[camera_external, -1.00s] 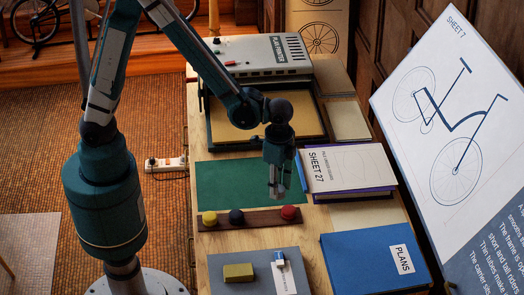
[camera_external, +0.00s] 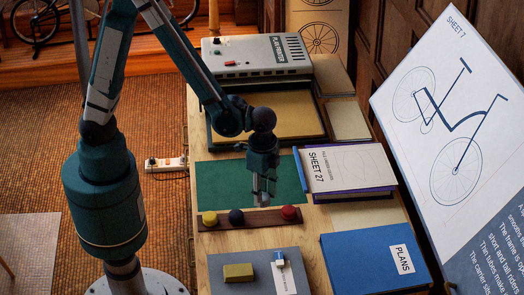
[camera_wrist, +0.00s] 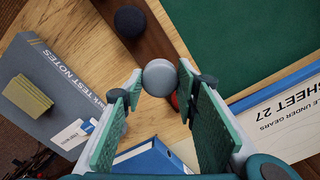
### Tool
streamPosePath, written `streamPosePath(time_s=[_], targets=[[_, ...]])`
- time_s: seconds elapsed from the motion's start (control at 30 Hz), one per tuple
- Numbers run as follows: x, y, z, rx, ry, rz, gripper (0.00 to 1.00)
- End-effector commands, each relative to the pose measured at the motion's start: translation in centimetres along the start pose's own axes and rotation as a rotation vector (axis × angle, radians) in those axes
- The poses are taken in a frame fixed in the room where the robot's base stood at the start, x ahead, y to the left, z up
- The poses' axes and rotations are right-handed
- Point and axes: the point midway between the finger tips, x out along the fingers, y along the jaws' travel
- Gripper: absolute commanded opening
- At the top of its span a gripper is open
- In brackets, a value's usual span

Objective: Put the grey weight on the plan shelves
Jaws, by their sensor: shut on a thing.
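The grey weight (camera_wrist: 160,77) is a round, smooth ball between my fingertips in the wrist view. My gripper (camera_wrist: 161,84) is shut on it, with one green-padded finger on each side. In the external view my gripper (camera_external: 263,196) points down over the front part of the green mat, just behind the wooden strip. The weight is hard to make out there, at the fingertips. I cannot identify the plan shelves in either view.
A wooden strip (camera_external: 262,221) carries yellow (camera_external: 209,218), dark blue (camera_external: 236,216) and red (camera_external: 288,212) balls, close to my gripper. The green mat (camera_external: 222,185) is clear.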

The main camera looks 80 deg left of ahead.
Motion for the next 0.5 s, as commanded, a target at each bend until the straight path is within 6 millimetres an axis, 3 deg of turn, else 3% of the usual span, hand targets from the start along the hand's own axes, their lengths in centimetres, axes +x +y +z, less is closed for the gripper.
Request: streamPosePath(time_s=[0.5], targets=[[3.6,0.0,0.0,0.000,0.000,0.000,0.07]])
